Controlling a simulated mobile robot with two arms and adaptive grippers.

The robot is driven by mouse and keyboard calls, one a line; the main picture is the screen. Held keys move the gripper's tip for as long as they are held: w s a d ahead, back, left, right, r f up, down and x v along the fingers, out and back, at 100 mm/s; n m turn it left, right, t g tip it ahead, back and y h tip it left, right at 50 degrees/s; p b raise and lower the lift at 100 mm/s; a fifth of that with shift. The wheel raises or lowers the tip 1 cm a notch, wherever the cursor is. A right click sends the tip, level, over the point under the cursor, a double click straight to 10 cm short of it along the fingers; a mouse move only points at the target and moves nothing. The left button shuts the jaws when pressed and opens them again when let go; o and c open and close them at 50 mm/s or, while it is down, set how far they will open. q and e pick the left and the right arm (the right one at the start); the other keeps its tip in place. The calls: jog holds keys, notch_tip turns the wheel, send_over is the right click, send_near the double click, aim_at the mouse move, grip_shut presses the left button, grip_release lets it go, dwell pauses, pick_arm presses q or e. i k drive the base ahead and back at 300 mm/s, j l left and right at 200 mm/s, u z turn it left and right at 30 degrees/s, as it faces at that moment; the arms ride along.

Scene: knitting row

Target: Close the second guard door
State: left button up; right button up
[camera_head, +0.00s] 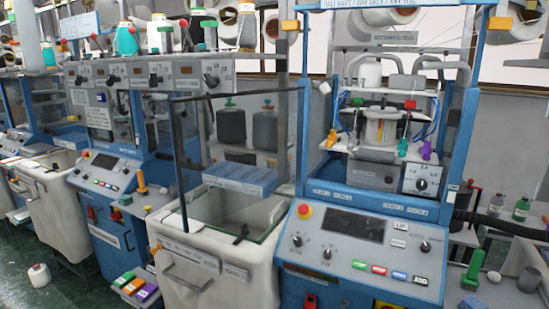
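A clear guard door (178,165) with a dark frame stands out at an angle in the middle of the view, above a cream bin (215,272). It appears to stand open, with its right side near the left post of the blue machine on the right (300,140); its hinge is not clear. The front of that machine is uncovered, showing white tubes and a cone inside (380,128). Which door counts as the second cannot be told. Neither of my grippers is in view.
A control panel (355,240) with a red stop button fronts the right machine. More blue machines and bins line the left. A blue block (240,178) shows through the door. A crate of coloured blocks (137,288) and a white cone (39,275) are on the floor.

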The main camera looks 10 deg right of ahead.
aim_at(175, 118)
jog(key=i+j+z, duration=0.15)
jog(key=z, duration=0.3)
jog(key=i+j+z, duration=0.15)
jog(key=j+z, duration=0.55)
jog(key=z, duration=0.15)
jog(key=i+j+z, duration=0.1)
jog(key=j+z, duration=0.45)
jog(key=j, duration=0.5)
jog(key=k+j, duration=0.1)
jog(key=j, duration=0.5)
jog(key=j+z, duration=0.15)
jog(key=j, duration=0.5)
jog(key=k+j+z, duration=0.1)
jog(key=j, duration=0.5)
jog(key=k+j, duration=0.15)
jog(key=k, duration=0.5)
